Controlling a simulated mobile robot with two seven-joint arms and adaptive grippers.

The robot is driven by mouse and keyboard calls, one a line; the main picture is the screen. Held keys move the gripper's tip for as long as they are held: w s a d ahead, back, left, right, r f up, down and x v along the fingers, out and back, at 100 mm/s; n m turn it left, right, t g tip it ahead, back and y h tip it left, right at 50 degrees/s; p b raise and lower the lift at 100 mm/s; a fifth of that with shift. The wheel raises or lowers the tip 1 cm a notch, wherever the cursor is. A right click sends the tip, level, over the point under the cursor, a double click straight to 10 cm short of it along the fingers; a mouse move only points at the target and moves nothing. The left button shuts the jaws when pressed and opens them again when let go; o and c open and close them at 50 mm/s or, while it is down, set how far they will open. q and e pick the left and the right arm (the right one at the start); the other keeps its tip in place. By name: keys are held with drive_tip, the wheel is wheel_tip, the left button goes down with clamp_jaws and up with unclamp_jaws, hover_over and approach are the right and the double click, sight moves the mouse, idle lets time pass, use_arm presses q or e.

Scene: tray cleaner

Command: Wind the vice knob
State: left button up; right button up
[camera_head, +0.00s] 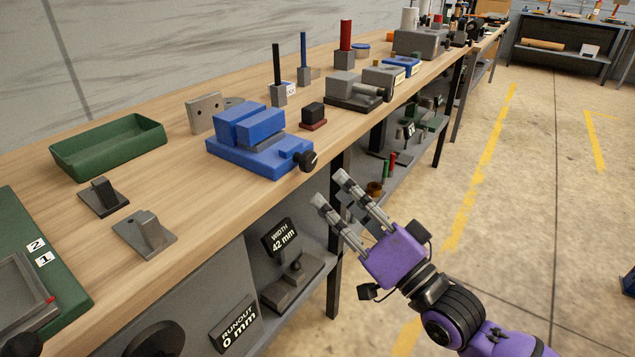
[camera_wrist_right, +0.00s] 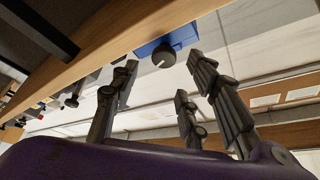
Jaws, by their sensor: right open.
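A blue vice (camera_head: 255,142) stands on the wooden workbench with a black knob (camera_head: 304,160) on its right end, at the bench's front edge. My right gripper (camera_head: 330,186) is open and empty, in front of the bench edge, just below and right of the knob and apart from it. In the right wrist view the knob (camera_wrist_right: 164,56) shows beyond and between my open fingers (camera_wrist_right: 160,85), with part of the blue vice (camera_wrist_right: 172,38) behind it. My left gripper does not show.
A green tray (camera_head: 108,148) and two grey metal blocks (camera_head: 146,230) lie left of the vice. A small black block on a red base (camera_head: 312,116) and a grey vice (camera_head: 354,92) stand to its right.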

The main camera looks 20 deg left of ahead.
sight(312, 166)
drive_tip(key=x, duration=0.7)
drive_tip(key=shift+w+a+r, duration=0.2)
drive_tip(key=shift+a, duration=0.05)
